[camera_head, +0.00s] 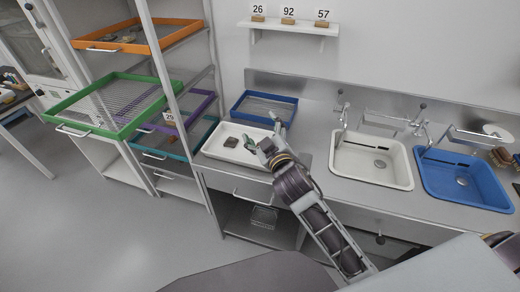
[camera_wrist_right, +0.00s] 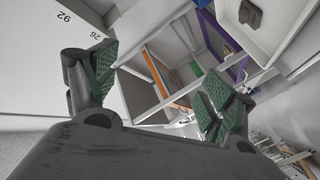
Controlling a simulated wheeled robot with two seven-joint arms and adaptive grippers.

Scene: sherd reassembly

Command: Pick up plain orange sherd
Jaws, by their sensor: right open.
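A small dark brownish sherd (camera_head: 231,142) lies in the white tray (camera_head: 212,153) on the counter. A dark sherd (camera_wrist_right: 250,14) also shows near the top right of the right wrist view, on a pale surface. I cannot make out a clearly orange sherd in either view. My right gripper (camera_head: 262,133) is over the right part of the white tray, to the right of the sherd and apart from it. Its green-padded fingers are spread, with nothing between them, as the right wrist view (camera_wrist_right: 157,88) also shows. My left gripper is not in view.
A blue tray (camera_head: 238,109) stands behind the white tray. A white sink (camera_head: 341,166) and a blue sink (camera_head: 430,187) lie to the right. A rack with orange (camera_head: 120,48) and green (camera_head: 66,129) trays stands at the left. A wall shelf (camera_head: 300,28) holds number cards.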

